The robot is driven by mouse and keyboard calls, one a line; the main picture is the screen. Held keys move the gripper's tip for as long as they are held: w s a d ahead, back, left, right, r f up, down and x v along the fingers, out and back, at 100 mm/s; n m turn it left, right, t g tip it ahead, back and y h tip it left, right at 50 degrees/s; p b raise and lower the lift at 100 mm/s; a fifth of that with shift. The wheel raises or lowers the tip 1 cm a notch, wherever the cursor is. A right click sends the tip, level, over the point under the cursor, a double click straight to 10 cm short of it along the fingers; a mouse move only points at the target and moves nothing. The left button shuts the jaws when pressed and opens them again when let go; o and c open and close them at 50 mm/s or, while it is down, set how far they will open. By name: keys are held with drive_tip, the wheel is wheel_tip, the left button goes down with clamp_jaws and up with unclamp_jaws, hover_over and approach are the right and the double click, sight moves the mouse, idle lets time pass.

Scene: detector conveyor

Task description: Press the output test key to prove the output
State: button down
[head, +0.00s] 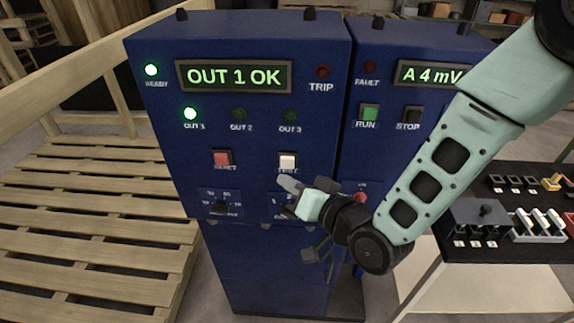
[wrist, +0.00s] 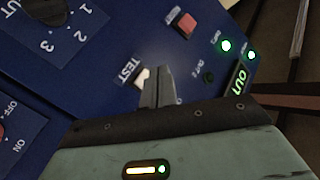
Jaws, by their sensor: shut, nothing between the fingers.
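The white TEST key (head: 287,162) is on the blue cabinet (head: 170,150), right of the red RESET key (head: 222,159). The cabinet's display (head: 235,76) reads "OUT 1 OK". The READY lamp (head: 151,70) and OUT 1 lamp (head: 190,114) glow green; OUT 2 (head: 239,114) and OUT 3 (head: 290,115) are dark. My gripper (head: 290,186) is shut and empty, its tips just below the TEST key. In the wrist view the shut fingers (wrist: 158,82) overlap part of the TEST key (wrist: 142,77); I cannot tell whether they touch it.
A dial (head: 222,207) sits low on the panel; another is partly behind my gripper. A second cabinet on the right has a green RUN key (head: 369,112) and a display (head: 430,73). A table with switches (head: 480,212) stands right, a wooden pallet (head: 80,220) left.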

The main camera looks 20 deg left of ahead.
drive_tip(key=shift+s+d+b, duration=0.2)
drive_tip(key=shift+s, duration=0.55)
drive_tip(key=shift+s+d+b, duration=0.15)
drive_tip(key=shift+s+d, duration=0.05)
drive_tip(key=shift+s, duration=0.5)
drive_tip(key=s+d+n+g+h+b, duration=0.1)
drive_tip(key=s+d+h, duration=0.3)
drive_tip(key=d, duration=0.4)
drive_tip(key=s+d+n+g+h+b, duration=0.1)
drive_tip(key=s+d+g+h+b, duration=0.2)
drive_tip(key=d, duration=0.6)
drive_tip(key=s+d+n+g+h+b, duration=0.1)
drive_tip(key=s+d+g+h+b, duration=0.1)
drive_tip(key=s+d+g+h, duration=0.2)
drive_tip(key=s+d+h, duration=0.2)
drive_tip(key=s+d, duration=0.2)
drive_tip(key=d, duration=0.1)
drive_tip(key=shift+s+d, duration=0.2)
drive_tip(key=shift+r, duration=0.1)
idle(0.6)
